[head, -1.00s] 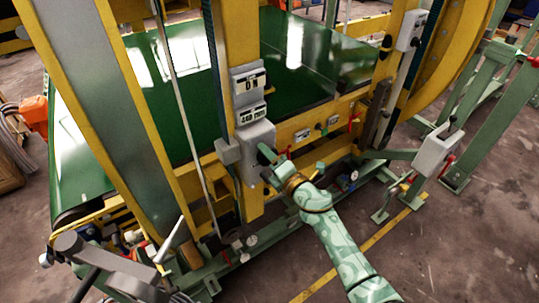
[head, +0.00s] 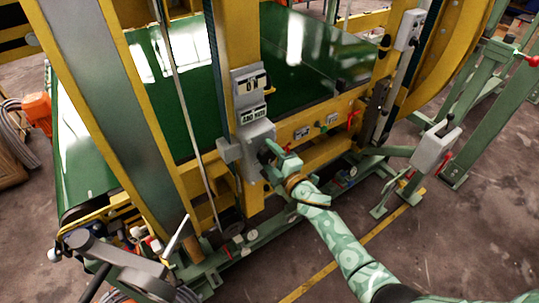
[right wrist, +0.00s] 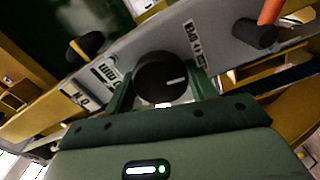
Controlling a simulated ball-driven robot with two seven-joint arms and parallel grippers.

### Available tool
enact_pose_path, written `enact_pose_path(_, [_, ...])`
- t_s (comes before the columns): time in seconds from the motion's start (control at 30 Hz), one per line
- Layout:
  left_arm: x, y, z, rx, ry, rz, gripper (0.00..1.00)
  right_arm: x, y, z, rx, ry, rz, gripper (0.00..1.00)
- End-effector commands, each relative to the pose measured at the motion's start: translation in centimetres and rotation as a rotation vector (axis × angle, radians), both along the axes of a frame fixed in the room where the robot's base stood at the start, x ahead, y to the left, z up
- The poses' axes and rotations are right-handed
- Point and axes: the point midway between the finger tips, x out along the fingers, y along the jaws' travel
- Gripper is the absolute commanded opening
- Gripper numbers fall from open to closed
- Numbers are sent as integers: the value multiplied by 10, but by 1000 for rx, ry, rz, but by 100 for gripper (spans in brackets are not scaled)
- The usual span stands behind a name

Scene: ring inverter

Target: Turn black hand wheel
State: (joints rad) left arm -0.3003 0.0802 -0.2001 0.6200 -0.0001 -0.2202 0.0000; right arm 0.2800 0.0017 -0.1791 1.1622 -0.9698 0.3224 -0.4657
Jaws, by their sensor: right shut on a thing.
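The black hand wheel (right wrist: 162,78) is a round black knob with a white line on its face, on a grey panel in the right wrist view. My right gripper (right wrist: 163,92) is shut on it, one green finger on each side. In the head view, my right gripper (head: 274,155) is at the front of the grey control box (head: 257,138) on the yellow post, and it hides the wheel there. My left gripper is not in view.
Another black knob (right wrist: 255,34) sits further right on the panel, with an orange part beside it. A black and yellow handle (right wrist: 86,47) is at the upper left. A yellow beam with small switches (head: 318,128) runs right of the box. Open floor (head: 450,240) lies at the right.

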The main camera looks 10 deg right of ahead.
Motion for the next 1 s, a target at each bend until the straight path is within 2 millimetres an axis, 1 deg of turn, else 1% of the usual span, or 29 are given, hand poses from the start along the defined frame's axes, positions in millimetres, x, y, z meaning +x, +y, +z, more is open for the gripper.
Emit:
enact_pose_path(0.43, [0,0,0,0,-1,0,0,-1,0,-2,10,8,0,33])
enact_pose_path(0.47, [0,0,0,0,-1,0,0,-1,0,-2,10,8,0,59])
enact_pose_path(0.5, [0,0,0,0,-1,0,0,-1,0,-2,9,8,0,70])
enact_pose_path(0.53, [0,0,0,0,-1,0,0,-1,0,-2,9,7,0,78])
enact_pose_path(0.83, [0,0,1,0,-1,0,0,-1,-1,-1,8,6,0,78])
enact_pose_path(0.93, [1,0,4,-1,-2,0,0,-9,-4,0,8,6,0,78])
enact_pose_path(1.0, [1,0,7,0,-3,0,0,-19,-8,0,7,5,0,78])
